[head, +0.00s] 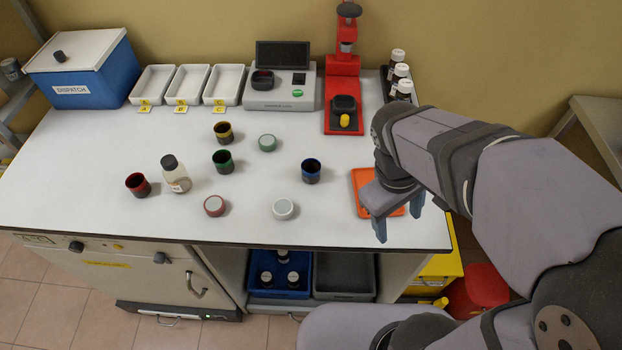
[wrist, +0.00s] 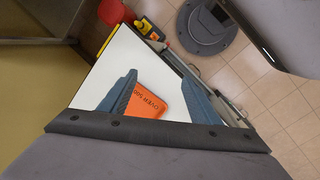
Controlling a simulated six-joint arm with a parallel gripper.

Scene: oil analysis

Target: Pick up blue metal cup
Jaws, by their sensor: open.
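The blue metal cup (head: 311,171) stands upright on the white table, right of the middle, in the head view. It has a blue rim and a dark body, and it is uncovered. My gripper (head: 396,222) is to the right of the cup, above the orange tray (head: 363,179) near the table's right front edge. The wrist view shows the two blue-grey fingers of my gripper (wrist: 160,92) spread apart with nothing between them. The orange tray (wrist: 147,103) lies below them in that view. The blue cup does not show in the wrist view.
Red (head: 138,185), green (head: 223,161) and yellow (head: 223,132) cups stand left of the blue cup. A white lid (head: 283,209), red lid (head: 214,206) and green lid (head: 267,143) lie nearby. A bottle (head: 175,174) stands left. A red press (head: 342,92) stands behind.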

